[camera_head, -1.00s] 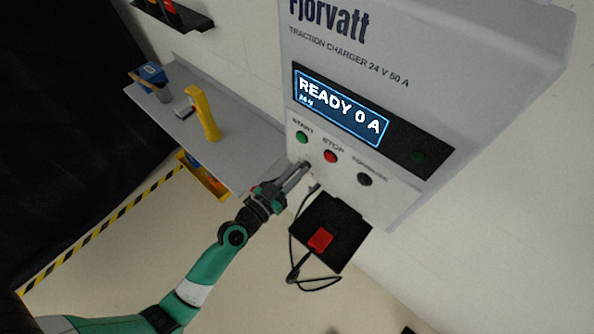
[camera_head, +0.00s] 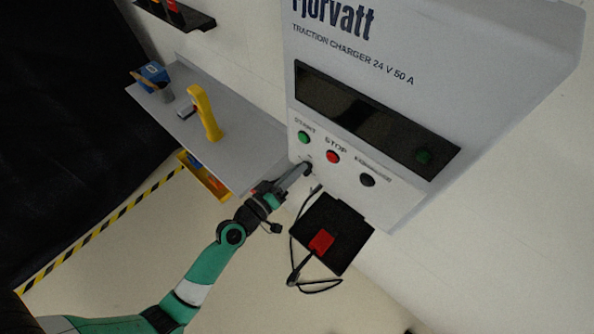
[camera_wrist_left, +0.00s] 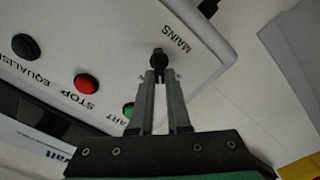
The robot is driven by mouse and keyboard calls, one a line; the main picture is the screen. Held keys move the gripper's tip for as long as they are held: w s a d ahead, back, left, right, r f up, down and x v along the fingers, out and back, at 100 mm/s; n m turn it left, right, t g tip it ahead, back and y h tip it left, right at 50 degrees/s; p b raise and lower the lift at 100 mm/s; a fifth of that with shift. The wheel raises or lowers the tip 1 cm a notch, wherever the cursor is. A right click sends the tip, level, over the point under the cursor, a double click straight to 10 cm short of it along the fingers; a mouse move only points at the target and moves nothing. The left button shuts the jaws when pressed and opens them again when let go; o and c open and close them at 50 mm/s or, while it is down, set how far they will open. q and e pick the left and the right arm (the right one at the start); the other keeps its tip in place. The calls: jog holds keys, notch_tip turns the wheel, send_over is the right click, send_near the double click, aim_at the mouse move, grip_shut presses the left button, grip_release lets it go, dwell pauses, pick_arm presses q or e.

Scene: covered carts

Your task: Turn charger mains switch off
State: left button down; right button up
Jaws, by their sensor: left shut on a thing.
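The grey charger (camera_head: 430,50) hangs on the wall, and its display (camera_head: 350,108) is dark. The black mains switch (camera_wrist_left: 159,58), beside the word MAINS, is between the fingertips of my left gripper (camera_wrist_left: 160,75) in the left wrist view. In the head view my left gripper (camera_head: 303,169) reaches the lower left of the charger's front, where its fingers partly hide the switch. The left gripper is shut on the switch knob. My right gripper is not in view.
Green start (camera_head: 304,137), red stop (camera_head: 333,157) and black equalise (camera_head: 367,180) buttons are near the switch. Below is a black holder (camera_head: 345,250) with a red connector (camera_head: 321,241) and a looped cable. A grey shelf (camera_head: 240,150) at left carries a yellow-handled tool (camera_head: 207,112).

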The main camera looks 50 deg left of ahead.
pick_arm(q)
jog(key=shift+a+f+n, duration=0.1)
jog(key=shift+f+n, duration=0.1)
jog(key=shift+n, duration=2.1)
jog(key=shift+a+f+n, duration=0.1)
jog(key=shift+f+n, duration=0.1)
jog(key=shift+n, duration=2.1)
jog(key=c, duration=0.9)
grip_release()
jog(key=shift+s+f, duration=0.1)
jog(key=s+b, duration=0.1)
jog(key=s, duration=0.2)
jog(key=s+d+b, duration=0.1)
jog(key=s, duration=0.7)
jog(key=shift+s+d+b, duration=0.2)
jog(key=shift+b, duration=0.2)
